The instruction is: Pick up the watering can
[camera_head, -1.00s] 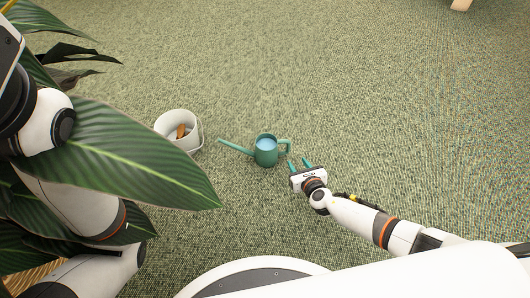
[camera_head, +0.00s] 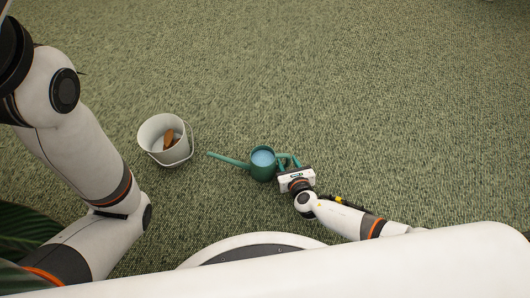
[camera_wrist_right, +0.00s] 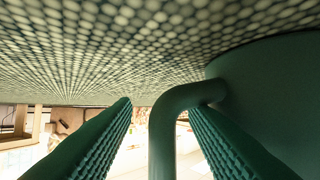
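The green watering can (camera_head: 262,166) stands upright on the carpet in the head view, its spout pointing left and its handle to the right. Its inside looks light blue. My right gripper (camera_head: 286,163) is at the handle side of the can. In the right wrist view the can's body (camera_wrist_right: 275,90) fills the right side, and its curved handle (camera_wrist_right: 165,125) stands between the two ridged green fingers (camera_wrist_right: 160,115). The fingers are apart, with gaps seen beside the handle. My left arm is at the left of the head view; its gripper is out of view.
A white bucket (camera_head: 158,132) with a brown object (camera_head: 168,137) inside stands on the carpet left of the can. Dark plant leaves (camera_head: 30,222) show at the lower left. The carpet (camera_head: 350,80) beyond and to the right is clear.

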